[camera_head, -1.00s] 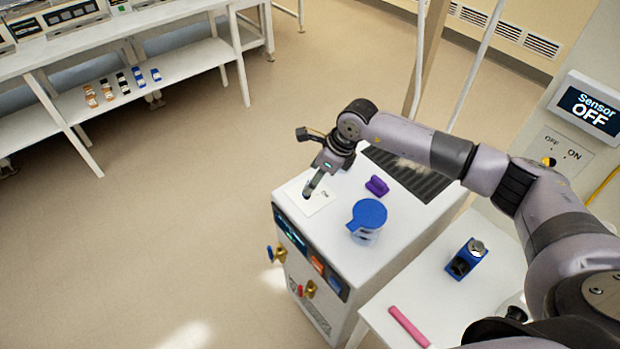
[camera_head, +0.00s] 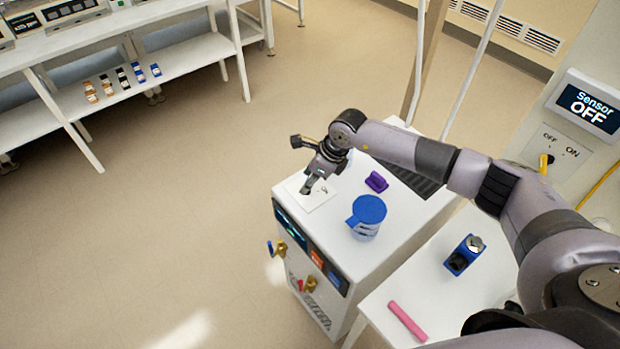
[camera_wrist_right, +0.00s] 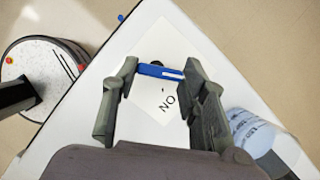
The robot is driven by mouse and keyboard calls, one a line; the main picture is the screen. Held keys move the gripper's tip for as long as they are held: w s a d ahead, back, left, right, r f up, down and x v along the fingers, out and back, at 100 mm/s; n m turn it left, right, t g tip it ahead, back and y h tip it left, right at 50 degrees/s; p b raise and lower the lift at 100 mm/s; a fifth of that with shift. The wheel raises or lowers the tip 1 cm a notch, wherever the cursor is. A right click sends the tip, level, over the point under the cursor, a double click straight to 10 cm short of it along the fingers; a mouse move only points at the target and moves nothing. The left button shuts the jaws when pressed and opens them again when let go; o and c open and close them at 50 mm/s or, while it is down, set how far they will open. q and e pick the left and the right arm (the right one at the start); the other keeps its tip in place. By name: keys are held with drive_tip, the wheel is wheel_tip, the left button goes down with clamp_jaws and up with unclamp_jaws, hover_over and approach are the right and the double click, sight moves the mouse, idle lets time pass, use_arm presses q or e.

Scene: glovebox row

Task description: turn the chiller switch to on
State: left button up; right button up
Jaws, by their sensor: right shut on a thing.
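The chiller (camera_head: 385,240) appears to be the white cabinet with a dark front panel. A white switch plate (camera_head: 318,199) lies on its top at the near left corner, with ON lettering partly showing. My right gripper (camera_head: 306,188) points down over this plate and hides the switch in the head view. In the right wrist view, the switch is a blue bar (camera_wrist_right: 158,71) with a white mark toward its right end. My right gripper (camera_wrist_right: 161,76) has its fingers at both ends of the bar, shut on it. ON lettering (camera_wrist_right: 168,103) sits beside it. My left gripper is not in view.
A blue-lidded jug (camera_head: 367,215) and a purple object (camera_head: 376,182) stand on the cabinet near my gripper. A side table holds a blue device (camera_head: 464,255) and a pink bar (camera_head: 407,321). A wall display (camera_head: 587,107) reads Sensor OFF.

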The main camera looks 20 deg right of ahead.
drive_tip(key=c, duration=0.5)
drive_tip(key=shift+c, duration=0.2)
drive_tip(key=shift+m, duration=0.3)
drive_tip(key=m+t, duration=0.1)
drive_tip(key=m, duration=0.1)
drive_tip(key=shift+a+m+h, duration=0.1)
drive_tip(key=shift+m+h, duration=0.2)
drive_tip(key=shift+h, duration=0.1)
drive_tip(key=shift+s+m+h+b, duration=0.1)
drive_tip(key=shift+m+h+b, duration=0.4)
drive_tip(key=shift+m, duration=0.7)
drive_tip(key=shift+r+t, duration=0.1)
drive_tip(key=shift+t, duration=0.2)
drive_tip(key=o, duration=1.2)
drive_tip(key=shift+c, duration=0.2)
